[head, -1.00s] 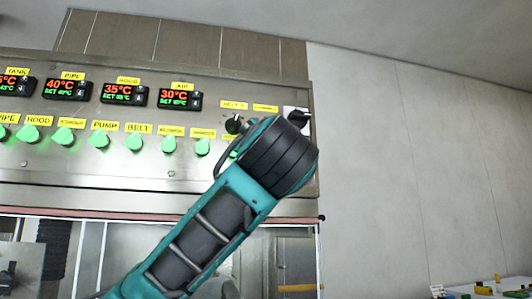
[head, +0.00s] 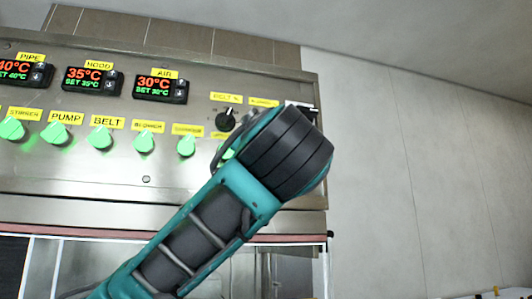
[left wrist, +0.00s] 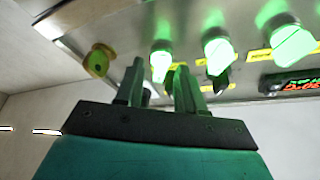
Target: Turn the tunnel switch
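The steel control panel (head: 60,165) carries a row of lit green switches, such as the belt switch (head: 107,138) and the blower switch (head: 144,143). I cannot read a tunnel label. A green switch (head: 228,153) at the row's right end is mostly hidden by my left arm, its label partly covered. My left gripper (left wrist: 159,66) is open, with its fingers apart; a lit green switch (left wrist: 161,50) shows between and just beyond the fingertips. I cannot tell whether they touch. The left gripper is hidden behind its wrist in the head view. My right gripper is not in view.
A black knob (head: 225,120) sits above the switch row, near my left wrist. Temperature displays, such as the air display (head: 161,88), line the upper panel. A round yellow-ringed part (left wrist: 98,60) lies left of the fingers. Bare wall (head: 410,160) is right of the panel.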

